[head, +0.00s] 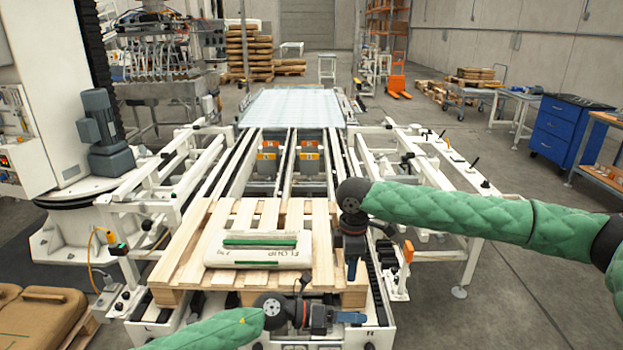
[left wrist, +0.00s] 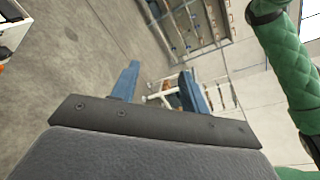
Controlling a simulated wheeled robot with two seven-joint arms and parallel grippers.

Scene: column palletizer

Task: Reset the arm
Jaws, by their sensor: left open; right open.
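My left gripper (head: 346,317) is at the bottom of the head view, in front of the near edge of the wooden pallet (head: 190,262), pointing right. In the left wrist view its two blue fingers (left wrist: 160,86) stand apart with nothing between them. My right gripper (head: 352,268) hangs down at the pallet's right side, its arm coming in from the right. It is open, and no object shows in it. A white sack with green stripes (head: 258,262) lies on the pallet, to the left of both grippers and apart from them.
The pallet sits on the near end of a white roller conveyor (head: 240,165). Brown sacks (head: 38,312) lie at lower left. A machine column with a grey motor (head: 103,130) stands at left. A blue drawer cabinet (head: 560,130) stands at far right.

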